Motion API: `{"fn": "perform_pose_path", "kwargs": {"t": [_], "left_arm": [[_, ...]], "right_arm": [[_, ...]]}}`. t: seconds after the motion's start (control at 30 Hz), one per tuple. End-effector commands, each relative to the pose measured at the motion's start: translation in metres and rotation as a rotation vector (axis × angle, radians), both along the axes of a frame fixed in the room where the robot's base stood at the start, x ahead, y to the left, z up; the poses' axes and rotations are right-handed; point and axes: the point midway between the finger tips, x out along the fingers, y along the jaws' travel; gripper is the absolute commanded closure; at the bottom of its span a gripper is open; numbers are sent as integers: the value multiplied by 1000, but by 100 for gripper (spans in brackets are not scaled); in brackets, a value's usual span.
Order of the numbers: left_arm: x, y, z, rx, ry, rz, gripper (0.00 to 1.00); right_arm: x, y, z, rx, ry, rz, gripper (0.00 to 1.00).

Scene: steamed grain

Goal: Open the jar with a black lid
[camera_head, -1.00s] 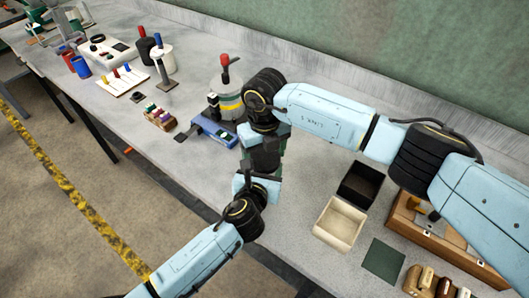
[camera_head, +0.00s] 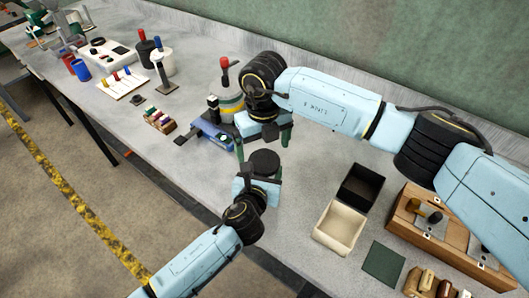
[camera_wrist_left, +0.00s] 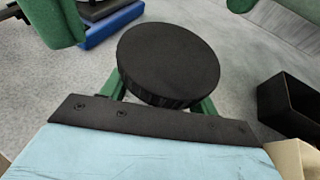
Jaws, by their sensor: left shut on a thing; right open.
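The jar's round black lid (camera_head: 264,163) shows from above in the head view, and its flat top fills the middle of the left wrist view (camera_wrist_left: 168,60). The jar body below the lid is hidden. My left gripper (camera_head: 262,178) is shut around the jar from the near side; its green fingers (camera_wrist_left: 203,106) show just under the lid's edge. My right gripper (camera_head: 264,146) is open and empty beyond the lid, apart from it. Its green fingers are spread wide and also show at the top of the left wrist view.
A blue device (camera_head: 212,135) and a striped container with a red top (camera_head: 231,100) stand left of my right gripper. A black box (camera_head: 360,186) and a cream box (camera_head: 338,227) are to the right. A wooden case (camera_head: 440,240) lies farther right.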

Motion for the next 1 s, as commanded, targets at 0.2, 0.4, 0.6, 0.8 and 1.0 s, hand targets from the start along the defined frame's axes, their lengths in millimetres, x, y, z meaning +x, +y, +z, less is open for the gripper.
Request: {"fn": "perform_pose_path", "kwargs": {"t": [0.2,0.4,0.6,0.8,1.0], "left_arm": [[0,0,0,0,0,1,100],[0,0,0,0,0,1,19],[0,0,0,0,0,1,15],[-5,2,2,1,0,0,15],[-32,8,12,1,1,-1,15]], "right_arm": [[0,-1,4,-1,0,-3,5],[0,-2,4,-3,0,-4,5],[1,-2,3,-3,0,-5,5],[1,-2,5,-3,0,-5,5],[1,-2,12,-3,0,-5,5]]}}
